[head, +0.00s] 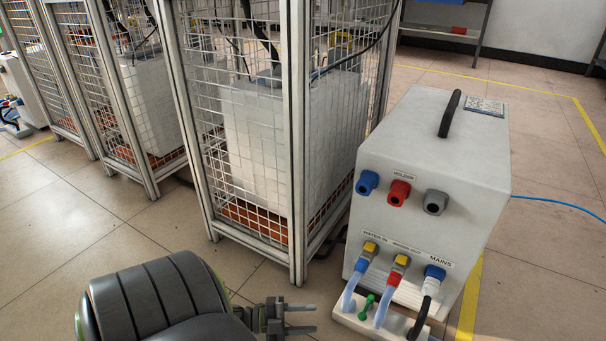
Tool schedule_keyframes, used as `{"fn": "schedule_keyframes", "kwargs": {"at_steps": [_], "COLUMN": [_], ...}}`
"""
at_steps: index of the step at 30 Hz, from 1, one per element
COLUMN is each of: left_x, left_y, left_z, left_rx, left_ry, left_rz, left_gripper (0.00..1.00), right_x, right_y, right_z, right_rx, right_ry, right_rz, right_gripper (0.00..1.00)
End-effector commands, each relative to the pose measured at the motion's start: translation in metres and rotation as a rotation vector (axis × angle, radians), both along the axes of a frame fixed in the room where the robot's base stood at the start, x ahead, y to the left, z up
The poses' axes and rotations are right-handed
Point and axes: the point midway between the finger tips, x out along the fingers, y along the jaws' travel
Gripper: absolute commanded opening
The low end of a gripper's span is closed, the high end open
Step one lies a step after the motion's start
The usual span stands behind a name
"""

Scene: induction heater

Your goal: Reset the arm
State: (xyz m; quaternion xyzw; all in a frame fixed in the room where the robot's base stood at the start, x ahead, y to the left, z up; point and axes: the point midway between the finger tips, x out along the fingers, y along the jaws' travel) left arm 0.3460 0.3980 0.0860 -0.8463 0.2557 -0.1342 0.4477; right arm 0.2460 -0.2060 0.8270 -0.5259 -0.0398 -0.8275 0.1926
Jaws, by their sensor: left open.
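My left arm comes in at the bottom of the head view. Its left gripper (301,319) points right, with its two fingers apart and nothing between them. It is to the left of the white heater box (430,150), apart from it. The box has a black handle (450,114) on top. Its front bears blue, red and grey connectors in an upper row. Below, hoses and a cable are plugged in under yellow and blue fittings, with a MAINS label at the right. My right gripper does not show.
A wire-mesh cage (297,150) with a white block inside stands close behind the gripper and beside the box. More cages stand to the left. A low white block (345,318) with a green lever (367,306) is right of the gripper. Tiled floor at the left is clear.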

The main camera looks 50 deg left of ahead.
Motion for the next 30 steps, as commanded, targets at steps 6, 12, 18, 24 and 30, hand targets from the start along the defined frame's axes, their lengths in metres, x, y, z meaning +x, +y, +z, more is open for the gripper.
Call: {"fn": "schedule_keyframes", "kwargs": {"at_steps": [6, 12, 18, 24, 30], "left_x": [-0.006, -0.005, -0.005, -0.002, 0.024], "left_y": [0.004, 0.004, 0.004, -0.002, -0.047], "left_z": [0.000, 0.000, 0.000, 0.009, 0.088], "left_rx": [0.000, 0.001, 0.001, -0.012, -0.124], "left_ry": [-0.001, -0.001, -0.001, -0.015, -0.144], "left_rz": [0.001, 0.000, 0.000, -0.001, -0.018], "left_gripper": [0.45, 0.45, 0.45, 0.45, 0.45], "right_x": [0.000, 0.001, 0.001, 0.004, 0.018], "right_y": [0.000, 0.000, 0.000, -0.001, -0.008], "right_z": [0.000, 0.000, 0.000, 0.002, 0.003], "right_rx": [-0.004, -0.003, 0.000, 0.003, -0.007], "right_ry": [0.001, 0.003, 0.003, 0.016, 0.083], "right_rz": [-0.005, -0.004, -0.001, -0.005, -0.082], "right_gripper": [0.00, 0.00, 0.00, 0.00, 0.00]}}
